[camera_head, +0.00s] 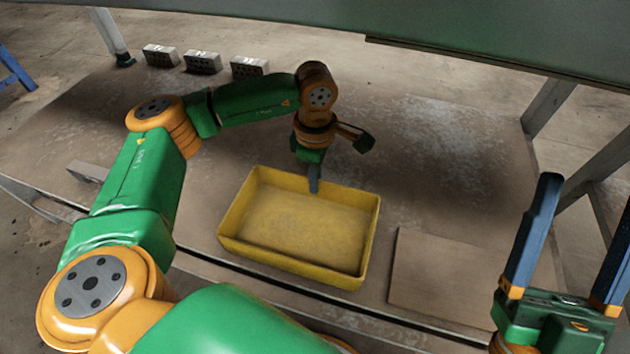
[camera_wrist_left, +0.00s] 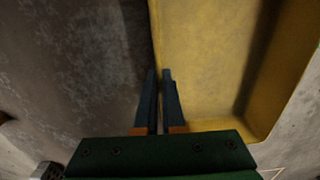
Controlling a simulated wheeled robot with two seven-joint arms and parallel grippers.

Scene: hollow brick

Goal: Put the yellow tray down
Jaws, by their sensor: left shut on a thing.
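The yellow tray (camera_head: 298,228) is an empty rectangular tray, level and upright, in the middle of the head view over the brown board near its front edge. I cannot tell whether its base touches the board. My left gripper (camera_head: 314,184) is shut on the tray's far rim, pointing down. In the left wrist view the fingers (camera_wrist_left: 159,76) pinch the tray wall, with the tray's inside (camera_wrist_left: 205,55) to the right. My right gripper (camera_head: 568,240) is at the lower right, empty, its two blue fingers wide apart.
A flat brown panel (camera_head: 440,275) lies right of the tray. Several hollow bricks (camera_head: 203,62) stand at the back left, and another grey block (camera_head: 88,172) lies at the left. A grey beam (camera_head: 480,50) crosses the top. The board (camera_head: 440,160) behind and right of the tray is clear.

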